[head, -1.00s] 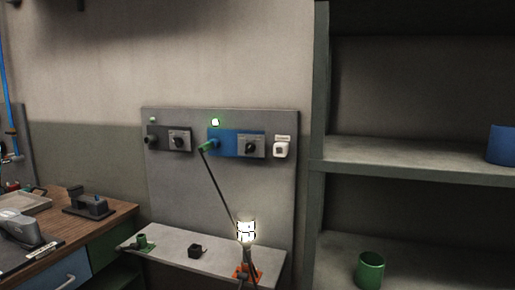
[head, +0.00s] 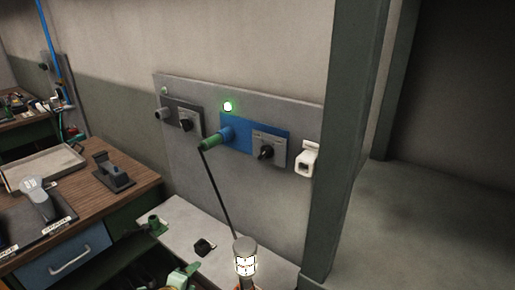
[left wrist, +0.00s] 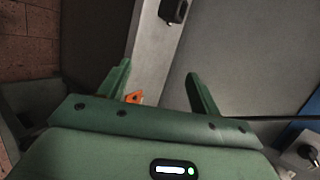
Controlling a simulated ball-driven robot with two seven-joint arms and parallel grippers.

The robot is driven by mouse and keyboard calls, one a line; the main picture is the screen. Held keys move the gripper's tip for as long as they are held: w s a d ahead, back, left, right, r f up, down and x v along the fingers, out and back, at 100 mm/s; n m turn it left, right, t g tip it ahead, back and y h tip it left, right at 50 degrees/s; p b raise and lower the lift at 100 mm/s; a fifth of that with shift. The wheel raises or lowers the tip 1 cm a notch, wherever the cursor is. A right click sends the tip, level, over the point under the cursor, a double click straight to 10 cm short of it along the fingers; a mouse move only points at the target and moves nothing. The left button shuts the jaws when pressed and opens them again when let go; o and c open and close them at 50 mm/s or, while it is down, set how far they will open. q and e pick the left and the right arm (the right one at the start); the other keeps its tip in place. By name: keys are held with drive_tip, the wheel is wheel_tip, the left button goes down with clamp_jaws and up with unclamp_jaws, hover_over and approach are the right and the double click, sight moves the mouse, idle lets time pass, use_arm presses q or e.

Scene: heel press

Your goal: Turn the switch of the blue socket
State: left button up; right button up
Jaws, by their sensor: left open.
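The blue socket (head: 236,135) is on the grey wall panel, with a green plug (head: 213,141) in its left side. Its switch, a black knob (head: 265,152) on a grey plate, is at its right end. A green indicator (head: 227,106) glows above it. In the left wrist view, part of the blue socket (left wrist: 291,134) and a dark knob (left wrist: 308,153) show at the lower right edge. My left gripper (left wrist: 160,82) is open and empty, apart from the socket. In the head view it (head: 182,278) shows at the bottom edge, below the socket. My right gripper is not seen.
A dark socket (head: 182,113) is left of the blue one, a white box (head: 306,159) right of it. A cable runs from the plug to a glowing lamp (head: 245,258) on the ledge (head: 195,232). A green post (head: 345,130) stands at the right; a workbench (head: 130,185) at the left.

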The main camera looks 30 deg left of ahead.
use_arm(q)
drive_tip(key=w+d+r+m+t+h+p, duration=0.1)
drive_tip(key=w+d+r+m+t+p, duration=0.15)
drive_tip(key=r, duration=0.85)
drive_tip(key=w+d+r+m+t+h+p, duration=0.1)
drive_tip(key=w+d+r+m+t, duration=0.15)
drive_tip(key=r, duration=0.85)
drive_tip(key=m+t+h+p, duration=0.1)
drive_tip(key=m+h+p, duration=0.1)
drive_tip(key=m+p, duration=0.15)
approach(262, 156)
drive_tip(key=shift+m+h, duration=0.3)
drive_tip(key=shift+m, duration=0.25)
drive_tip(key=w, duration=0.6)
drive_tip(key=w+d+p, duration=0.1)
drive_tip(key=w, duration=0.2)
drive_tip(key=shift+f, duration=0.1)
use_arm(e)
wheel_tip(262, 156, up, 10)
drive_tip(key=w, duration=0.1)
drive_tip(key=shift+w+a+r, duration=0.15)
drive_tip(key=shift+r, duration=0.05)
use_arm(q)
drive_tip(key=c, duration=1)
